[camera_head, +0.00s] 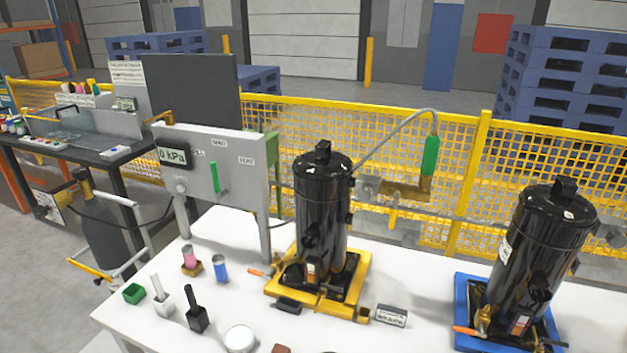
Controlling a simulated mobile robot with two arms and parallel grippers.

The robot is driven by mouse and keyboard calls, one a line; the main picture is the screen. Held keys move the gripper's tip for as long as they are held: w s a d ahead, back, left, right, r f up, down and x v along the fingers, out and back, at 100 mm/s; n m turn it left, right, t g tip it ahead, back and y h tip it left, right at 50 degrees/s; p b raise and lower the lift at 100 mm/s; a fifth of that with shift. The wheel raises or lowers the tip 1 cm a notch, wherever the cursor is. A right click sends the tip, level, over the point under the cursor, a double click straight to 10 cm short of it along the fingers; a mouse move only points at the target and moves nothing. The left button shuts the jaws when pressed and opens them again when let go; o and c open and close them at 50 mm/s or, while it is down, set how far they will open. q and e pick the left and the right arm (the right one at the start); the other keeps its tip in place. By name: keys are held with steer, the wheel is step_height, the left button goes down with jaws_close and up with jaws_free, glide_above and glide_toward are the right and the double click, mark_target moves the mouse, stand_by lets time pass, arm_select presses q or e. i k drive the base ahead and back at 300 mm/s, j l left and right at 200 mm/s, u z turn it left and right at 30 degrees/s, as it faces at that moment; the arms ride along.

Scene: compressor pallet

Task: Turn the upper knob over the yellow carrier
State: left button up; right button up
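The yellow carrier (325,304) sits on the white table, just right of the middle. A tall black compressor (320,210) stands upright on it. A black knob-like cap (323,147) tops this compressor, and small dark fittings show on its side. I cannot tell from this view which one is the upper knob. A brass fitting with an orange lever (257,272) sticks out at the carrier's left. A hose with a green handle (431,156) hangs at the upper right of the compressor. Neither of my grippers is in view.
A second black compressor (540,252) stands on a blue carrier (466,290) at the right. A gauge panel (225,173) reading 0 kPa stands behind left. Small bottles, brushes and a round white lid (240,339) are at the front left. A yellow mesh fence is behind.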

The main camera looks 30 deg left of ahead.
mark_target(364, 193)
steer(key=u, duration=0.75)
steer(key=l+u, duration=0.25)
steer(key=l, duration=0.15)
steer(key=k+l+u, duration=0.1)
steer(key=l+u, duration=0.15)
steer(key=k+l+u, duration=0.2)
steer(key=l, duration=0.25)
steer(key=i, duration=0.05)
